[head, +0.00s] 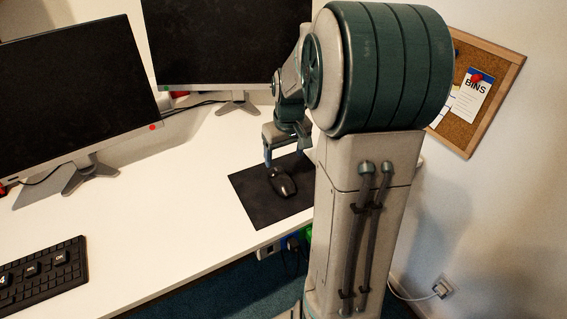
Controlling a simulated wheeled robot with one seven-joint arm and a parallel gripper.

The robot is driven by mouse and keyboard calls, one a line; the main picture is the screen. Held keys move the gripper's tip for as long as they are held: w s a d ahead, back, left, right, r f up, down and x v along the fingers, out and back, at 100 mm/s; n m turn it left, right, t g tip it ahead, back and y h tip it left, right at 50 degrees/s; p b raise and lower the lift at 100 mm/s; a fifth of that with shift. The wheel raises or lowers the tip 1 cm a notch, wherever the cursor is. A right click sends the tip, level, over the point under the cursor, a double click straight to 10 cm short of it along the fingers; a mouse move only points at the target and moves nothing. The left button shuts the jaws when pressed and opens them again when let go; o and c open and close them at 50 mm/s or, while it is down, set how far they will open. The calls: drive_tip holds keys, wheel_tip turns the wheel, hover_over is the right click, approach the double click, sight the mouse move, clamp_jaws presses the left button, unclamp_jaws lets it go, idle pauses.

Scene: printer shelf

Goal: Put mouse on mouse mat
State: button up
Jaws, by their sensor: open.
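The black mouse (283,184) rests on the dark mouse mat (251,199), near the mat's middle. The mat lies on the white desk, and its right part is hidden behind my arm. My gripper (269,160) is just behind and above the mouse, fingers pointing down. It is open, and the mouse looks apart from it. One blue finger shows clearly; the other fingertip is hard to make out.
Two monitors (72,90) (215,45) stand at the back of the white desk (160,215). A black keyboard (42,272) lies at the front left. The desk between keyboard and mat is clear. A cork board (485,100) hangs on the right wall.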

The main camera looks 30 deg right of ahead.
drive_tip(key=s+a+r, duration=0.2)
drive_tip(key=s+a, duration=0.5)
drive_tip(key=s, duration=0.1)
drive_tip(key=s+a+r, duration=0.2)
drive_tip(key=s+a, duration=0.5)
drive_tip(key=s, duration=0.2)
drive_tip(key=shift+r, duration=0.25)
